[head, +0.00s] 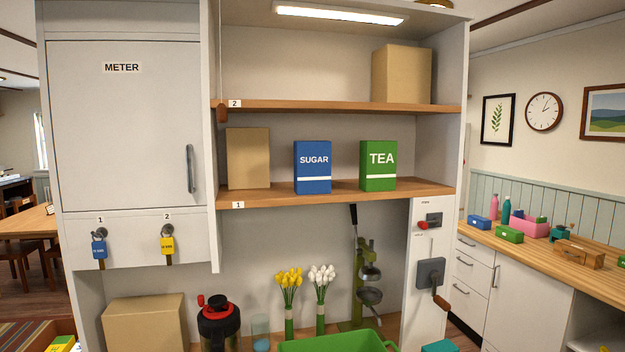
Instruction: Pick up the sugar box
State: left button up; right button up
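The sugar box (312,168) is a blue upright box with white SUGAR lettering and a white stripe. It stands near the front of the lower shelf (285,196), the one marked 1, about midway along it. A green tea box (378,167) stands to its right with a gap between them. A plain cardboard box (248,158) stands to its left, also apart from it. Neither of my grippers shows in the head view.
An upper shelf (300,106) with a cardboard box (402,74) is above. A closed METER cabinet (125,125) flanks the left; a switch panel (431,240) is lower right. Below stand tulips (290,285), a red-lidded jar (219,322) and a green tray (335,342). Space before the sugar box looks clear.

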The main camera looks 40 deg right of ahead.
aim_at(312, 159)
jog(key=z, duration=1.45)
jog(key=i+l, duration=0.15)
jog(key=l, duration=0.15)
jog(key=i+l, duration=0.1)
jog(key=l, duration=0.2)
jog(key=i+l, duration=0.15)
jog(key=l, duration=0.15)
jog(key=i+l, duration=0.1)
jog(key=l, duration=0.2)
